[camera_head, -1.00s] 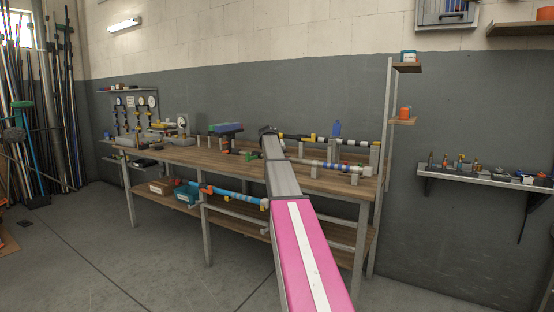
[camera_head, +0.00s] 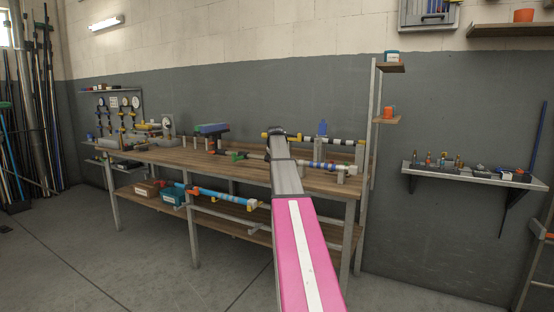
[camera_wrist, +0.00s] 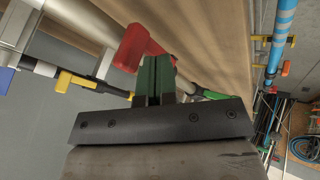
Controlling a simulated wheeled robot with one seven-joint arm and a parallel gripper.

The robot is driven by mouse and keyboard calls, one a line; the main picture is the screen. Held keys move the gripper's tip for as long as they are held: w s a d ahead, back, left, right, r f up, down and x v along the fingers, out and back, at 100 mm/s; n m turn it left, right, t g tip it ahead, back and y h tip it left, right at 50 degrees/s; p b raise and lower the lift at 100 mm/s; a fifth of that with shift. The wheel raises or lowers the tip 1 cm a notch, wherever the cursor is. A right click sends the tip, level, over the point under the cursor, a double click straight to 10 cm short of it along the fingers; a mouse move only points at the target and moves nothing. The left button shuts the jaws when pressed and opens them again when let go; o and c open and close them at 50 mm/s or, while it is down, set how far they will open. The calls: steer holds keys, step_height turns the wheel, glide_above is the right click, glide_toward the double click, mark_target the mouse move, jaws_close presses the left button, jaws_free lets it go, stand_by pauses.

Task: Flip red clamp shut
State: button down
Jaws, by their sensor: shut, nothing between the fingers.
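The red clamp (camera_wrist: 133,46) shows in the wrist view as a thick, rounded red lever at upper middle, standing out from a pipe line at a slant. More red lies along the line, partly behind my fingers. My gripper (camera_wrist: 155,60) has its green fingers together with nothing between them. Their tips are close to the right of the red lever; whether they touch it I cannot tell. In the head view my grey and pink arm reaches over the workbench (camera_head: 185,157) and hides the gripper. The clamp cannot be made out clearly there.
A yellow-handled fitting (camera_wrist: 75,80) is left of the fingers in the wrist view, and a green part (camera_wrist: 214,95) is to the right.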

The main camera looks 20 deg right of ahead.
steer(key=shift+w+a, duration=0.2)
steer(key=shift+w, duration=0.5)
steer(key=s+a+f+v, duration=0.1)
steer(key=s+v, duration=0.1)
steer(key=v, duration=1)
steer(key=shift+f, duration=0.3)
